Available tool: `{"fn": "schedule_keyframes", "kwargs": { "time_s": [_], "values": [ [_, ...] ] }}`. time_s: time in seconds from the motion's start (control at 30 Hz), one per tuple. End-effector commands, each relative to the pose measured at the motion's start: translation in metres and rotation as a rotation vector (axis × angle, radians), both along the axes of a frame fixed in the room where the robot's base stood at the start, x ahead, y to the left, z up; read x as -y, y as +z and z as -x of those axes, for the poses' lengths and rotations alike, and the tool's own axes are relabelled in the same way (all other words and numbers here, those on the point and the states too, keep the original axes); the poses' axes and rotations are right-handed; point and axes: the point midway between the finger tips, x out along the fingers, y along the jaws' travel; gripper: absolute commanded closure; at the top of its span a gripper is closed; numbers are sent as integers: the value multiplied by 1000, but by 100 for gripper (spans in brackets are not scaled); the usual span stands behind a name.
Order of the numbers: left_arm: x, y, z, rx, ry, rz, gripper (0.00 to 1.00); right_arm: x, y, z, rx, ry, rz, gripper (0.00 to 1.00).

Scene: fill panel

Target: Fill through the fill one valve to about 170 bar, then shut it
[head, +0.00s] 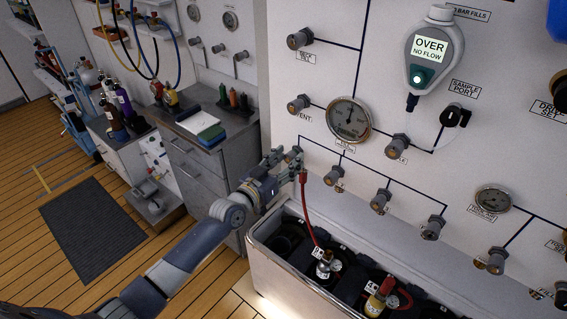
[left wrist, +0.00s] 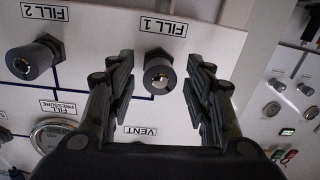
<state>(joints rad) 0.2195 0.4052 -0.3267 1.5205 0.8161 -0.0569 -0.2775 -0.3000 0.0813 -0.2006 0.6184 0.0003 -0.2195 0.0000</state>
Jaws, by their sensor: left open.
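The fill one valve (left wrist: 158,72) is a dark round knob with a brass-coloured centre, by the FILL 1 label in the left wrist view, which is upside down. In the head view my gripper hides it. My left gripper (head: 289,157) is open at the panel. In the left wrist view its fingers (left wrist: 160,75) stand on either side of the knob, with gaps showing; contact is not visible. The fill pressure gauge (head: 348,118) is up and right of my gripper, and its needle is too small to read. It shows partly in the left wrist view (left wrist: 50,135). My right gripper is not in view.
A red hose (head: 307,210) hangs below my gripper to a cylinder (head: 327,267) in the white trough (head: 275,257). The fill two knob (head: 334,175) is close to the right. The vent knob (head: 299,103) is above. A grey device (head: 432,50) reads OVER, NO FLOW.

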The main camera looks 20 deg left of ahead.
Motion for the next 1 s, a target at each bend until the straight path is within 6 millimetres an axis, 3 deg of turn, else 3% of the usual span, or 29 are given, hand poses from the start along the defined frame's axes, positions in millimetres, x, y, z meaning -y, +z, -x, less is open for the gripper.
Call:
{"fn": "schedule_keyframes", "kwargs": {
  "time_s": [0.17, 0.7, 1.0],
  "values": [
    [-4, -1, 13, -2, 0, 0, 53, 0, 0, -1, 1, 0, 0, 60],
    [-32, 0, 102, -2, 1, -2, 53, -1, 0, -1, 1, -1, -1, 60],
    [-35, 2, 115, -1, 0, 1, 53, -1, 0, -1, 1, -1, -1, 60]
  ]
}}
